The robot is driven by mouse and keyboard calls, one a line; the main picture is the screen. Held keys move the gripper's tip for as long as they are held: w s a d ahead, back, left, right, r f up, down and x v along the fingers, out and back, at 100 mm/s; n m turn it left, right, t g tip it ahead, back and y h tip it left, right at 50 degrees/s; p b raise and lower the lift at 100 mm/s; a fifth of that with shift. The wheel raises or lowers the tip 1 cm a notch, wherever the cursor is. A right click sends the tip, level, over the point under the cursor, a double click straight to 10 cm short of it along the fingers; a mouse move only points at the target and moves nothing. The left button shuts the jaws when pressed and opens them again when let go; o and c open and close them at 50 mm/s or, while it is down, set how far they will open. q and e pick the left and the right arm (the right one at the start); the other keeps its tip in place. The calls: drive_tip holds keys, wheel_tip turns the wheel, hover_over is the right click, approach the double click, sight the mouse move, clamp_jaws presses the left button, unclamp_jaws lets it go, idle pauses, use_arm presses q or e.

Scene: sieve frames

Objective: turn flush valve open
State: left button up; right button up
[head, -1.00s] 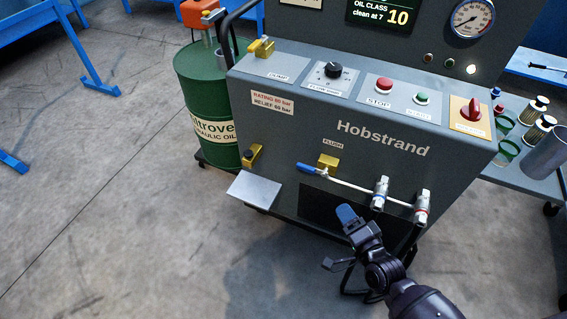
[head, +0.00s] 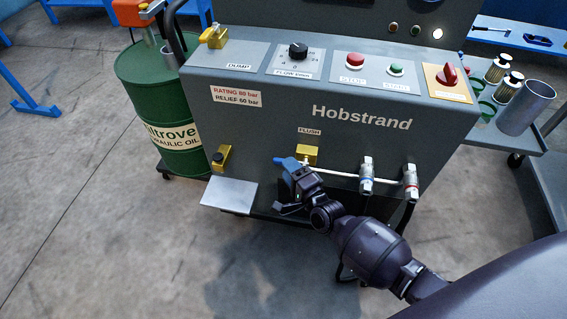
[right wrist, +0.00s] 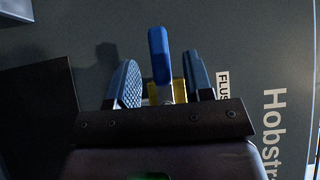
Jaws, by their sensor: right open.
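The flush valve has a brass body (head: 307,153) on the front of the grey machine, under the FLUSH label. Its blue lever handle (head: 284,162) points left in the head view, partly covered by my right gripper (head: 293,178). In the right wrist view the blue handle (right wrist: 160,55) stands between the two blue-padded fingers of my right gripper (right wrist: 162,68), with a gap on both sides. The gripper is open around the handle. The brass body (right wrist: 154,93) shows behind it, partly hidden. My left gripper is not in view.
Hose couplings (head: 367,178) sit right of the valve on a white pipe. A metal shelf (head: 229,195) juts out at lower left, under another brass valve (head: 221,157). A green oil drum (head: 160,100) stands left. The top panel carries a dump valve (head: 214,37), knobs and buttons.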

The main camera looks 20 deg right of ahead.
drive_tip(key=shift+w+a, duration=0.15)
drive_tip(key=shift+w, duration=0.55)
drive_tip(key=shift+w+a, duration=0.15)
drive_tip(key=shift+w, duration=0.55)
clamp_jaws()
